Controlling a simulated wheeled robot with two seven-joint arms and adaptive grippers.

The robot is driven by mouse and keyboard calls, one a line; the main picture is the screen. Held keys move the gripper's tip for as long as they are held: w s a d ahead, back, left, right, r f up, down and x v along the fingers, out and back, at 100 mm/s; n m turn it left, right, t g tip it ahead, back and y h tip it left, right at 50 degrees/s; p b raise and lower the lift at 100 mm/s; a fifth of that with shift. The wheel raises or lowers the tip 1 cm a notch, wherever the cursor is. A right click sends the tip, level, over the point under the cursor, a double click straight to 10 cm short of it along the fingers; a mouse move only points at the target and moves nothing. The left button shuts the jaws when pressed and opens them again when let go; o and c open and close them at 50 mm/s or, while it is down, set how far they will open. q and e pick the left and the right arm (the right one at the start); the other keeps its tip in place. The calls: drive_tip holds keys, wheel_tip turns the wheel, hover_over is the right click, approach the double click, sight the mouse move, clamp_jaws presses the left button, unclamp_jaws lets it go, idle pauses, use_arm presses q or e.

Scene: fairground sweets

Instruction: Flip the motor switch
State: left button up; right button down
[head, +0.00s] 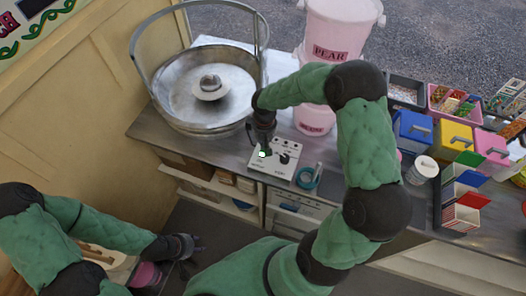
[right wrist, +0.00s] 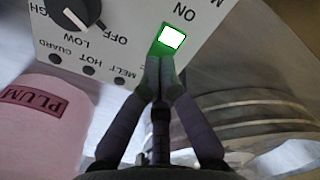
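The white control box (head: 276,161) sits on the counter in front of the metal pan. Its motor switch (right wrist: 172,37) is a small square, lit white with a green rim, beside the word "ON"; the green light also shows in the head view (head: 265,153). My right gripper (right wrist: 158,62) has its fingertips together with nothing between them, at the lower edge of the lit switch; I cannot tell if they touch it. In the head view my right gripper (head: 263,143) points down at the box. My left gripper (head: 190,246) is low at the left, away from the box; its fingers are unclear.
A black knob (right wrist: 72,12) is on the same panel. The round metal pan (head: 180,98) with its hoop stands behind left. Pink buckets (head: 333,35) stand behind the box. A teal ring (head: 308,178) lies to its right. Colourful boxes (head: 413,131) fill the right.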

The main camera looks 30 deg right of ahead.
drive_tip(key=shift+f+b, duration=0.5)
drive_tip(key=shift+f, duration=0.15)
idle(0.3)
drive_tip(key=shift+r, duration=0.1)
drive_tip(key=shift+r+p, duration=2.45)
drive_tip(key=shift+r, duration=1)
drive_tip(key=shift+f, duration=0.1)
